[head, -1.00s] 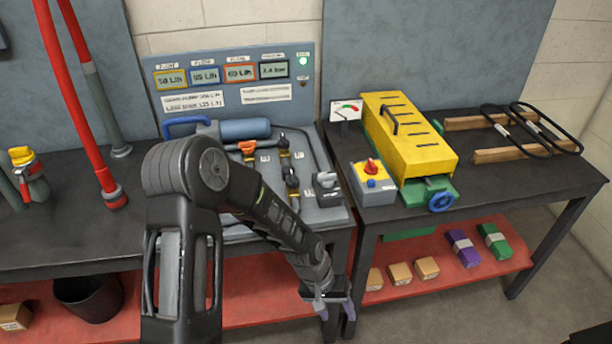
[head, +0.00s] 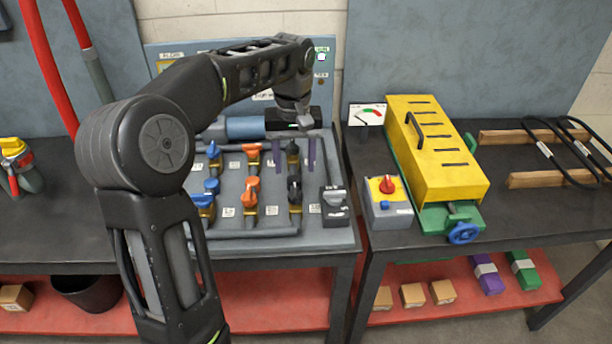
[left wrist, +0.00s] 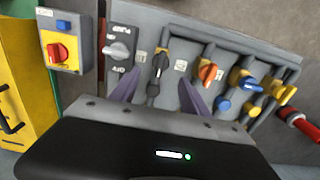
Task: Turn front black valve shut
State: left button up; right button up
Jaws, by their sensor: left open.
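The front black valve (head: 294,188) is on the grey valve panel (head: 270,222), in the right-hand column. It also shows in the left wrist view (left wrist: 161,60), where its handle looks roughly in line with its pipe. The rear black valve (head: 292,149) sits behind it, partly covered by my gripper. My left gripper (head: 294,160) is open, pointing down over the black column with its purple fingers on either side. In the left wrist view the fingertips (left wrist: 158,78) straddle the column, and the front valve lies just beyond them. I see no contact. My right gripper is not in view.
Orange valves (head: 250,189) and blue valves (head: 205,201) stand left of the black ones. A grey-black rotary switch (head: 335,201) is close on the right. A blue cylinder (head: 246,127) lies behind. A control box (head: 387,203) and yellow-covered machine (head: 435,150) stand on the right table.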

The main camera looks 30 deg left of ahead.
aim_at(295, 190)
pick_arm(q)
jog(key=shift+s, duration=0.2)
jog(key=shift+w+f, duration=0.1)
jog(key=shift+f, duration=3.9)
jog(key=shift+c, duration=0.2)
grip_shut()
